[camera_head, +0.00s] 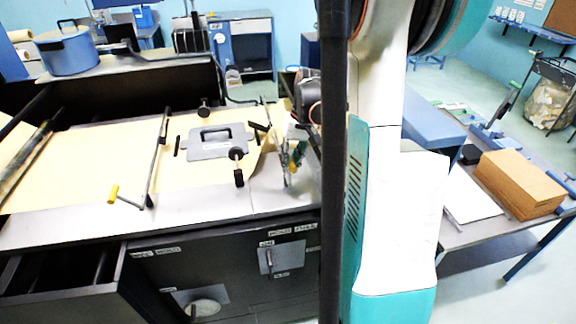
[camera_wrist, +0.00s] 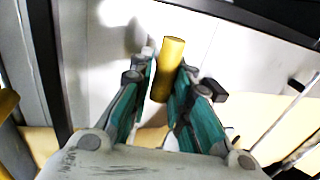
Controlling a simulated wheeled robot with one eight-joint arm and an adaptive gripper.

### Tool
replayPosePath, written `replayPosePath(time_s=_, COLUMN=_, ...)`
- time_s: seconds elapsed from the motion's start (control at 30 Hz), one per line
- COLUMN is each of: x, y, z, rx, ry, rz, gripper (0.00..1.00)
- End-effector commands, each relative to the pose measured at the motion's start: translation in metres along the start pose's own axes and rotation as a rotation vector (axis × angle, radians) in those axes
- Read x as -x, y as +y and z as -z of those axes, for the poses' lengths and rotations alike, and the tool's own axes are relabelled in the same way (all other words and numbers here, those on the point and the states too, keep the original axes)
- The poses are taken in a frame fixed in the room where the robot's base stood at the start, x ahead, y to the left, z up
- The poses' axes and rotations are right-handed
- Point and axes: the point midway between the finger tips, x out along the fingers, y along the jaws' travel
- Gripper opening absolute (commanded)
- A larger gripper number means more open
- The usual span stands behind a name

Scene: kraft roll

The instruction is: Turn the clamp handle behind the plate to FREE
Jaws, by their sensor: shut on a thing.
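My gripper (camera_wrist: 163,88) is shut on a yellow cylindrical grip (camera_wrist: 172,52), its teal-padded fingers on either side of it in the wrist view. The far end of the grip sticks out past the fingertips. In the head view my gripper (camera_head: 297,152) is low at the right end of the bench, partly hidden by my arm. There the held grip is too small to make out clearly. A grey plate (camera_head: 270,259) with a small lever and labels is on the dark cabinet front below; the label words are too small to read.
A grey block with a handle (camera_head: 217,141) lies on the kraft paper (camera_head: 90,150). A blue pot (camera_head: 67,50) is at the back left. Brown stacked sheets (camera_head: 518,183) sit on the right table.

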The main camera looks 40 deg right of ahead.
Motion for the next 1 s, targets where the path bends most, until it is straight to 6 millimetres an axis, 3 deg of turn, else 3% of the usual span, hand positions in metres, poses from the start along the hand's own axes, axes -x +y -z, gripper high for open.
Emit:
replayPosePath(time_s=0.6, x=-0.003, y=0.039, z=-0.001, rx=-0.002, ry=0.0, rz=-0.005, gripper=0.0)
replayPosePath(time_s=1.0, x=-0.006, y=0.047, z=-0.001, rx=-0.001, ry=-0.001, rz=-0.007, gripper=0.0)
